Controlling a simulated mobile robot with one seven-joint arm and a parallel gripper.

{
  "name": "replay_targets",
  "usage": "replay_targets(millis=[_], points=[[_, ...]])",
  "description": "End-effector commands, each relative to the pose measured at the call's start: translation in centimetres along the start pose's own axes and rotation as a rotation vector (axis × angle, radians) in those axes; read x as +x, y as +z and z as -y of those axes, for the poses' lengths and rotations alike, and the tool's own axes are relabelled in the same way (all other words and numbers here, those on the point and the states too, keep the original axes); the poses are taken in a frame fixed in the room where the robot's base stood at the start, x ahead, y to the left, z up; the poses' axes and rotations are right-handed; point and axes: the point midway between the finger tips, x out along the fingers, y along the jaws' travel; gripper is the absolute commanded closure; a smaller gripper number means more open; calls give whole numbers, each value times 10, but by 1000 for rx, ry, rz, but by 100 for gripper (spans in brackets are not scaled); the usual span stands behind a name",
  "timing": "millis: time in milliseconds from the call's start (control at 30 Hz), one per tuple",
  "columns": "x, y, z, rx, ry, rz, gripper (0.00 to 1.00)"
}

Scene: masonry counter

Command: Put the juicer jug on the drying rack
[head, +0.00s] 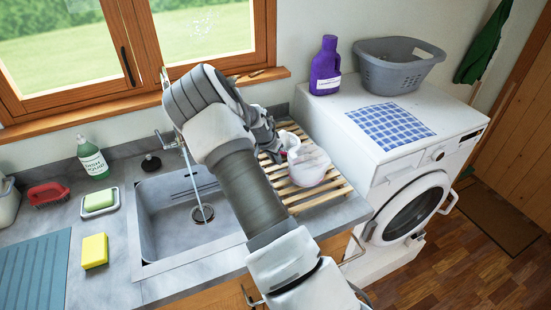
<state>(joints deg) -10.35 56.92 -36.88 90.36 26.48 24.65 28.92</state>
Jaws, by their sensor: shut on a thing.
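The juicer jug (309,168), pale and translucent, is over the wooden slatted drying rack (335,188) to the right of the sink. I cannot tell whether its base touches the slats. My gripper (284,145) is at the jug's upper left side, shut on it. My arm hides the left part of the rack and some of the gripper, so the fingertips show poorly.
The sink (164,222) lies left of the rack. A white washing machine (352,158) stands close on the right, with a purple bottle (325,70), a grey basket (385,72) and a checked cloth (390,125) on top. Dish soap (93,160) and sponges (94,251) are at left.

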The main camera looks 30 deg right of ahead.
Motion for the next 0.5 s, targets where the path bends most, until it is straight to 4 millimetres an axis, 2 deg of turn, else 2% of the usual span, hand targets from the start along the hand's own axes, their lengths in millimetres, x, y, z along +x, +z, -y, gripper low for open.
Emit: replay_targets(millis=[33,167,200,500], points=[[1,1,0,0,0,0,80],[1,0,0,0,0,0,57],[1,0,0,0,0,0,54],[-1,0,0,0,0,0,54]])
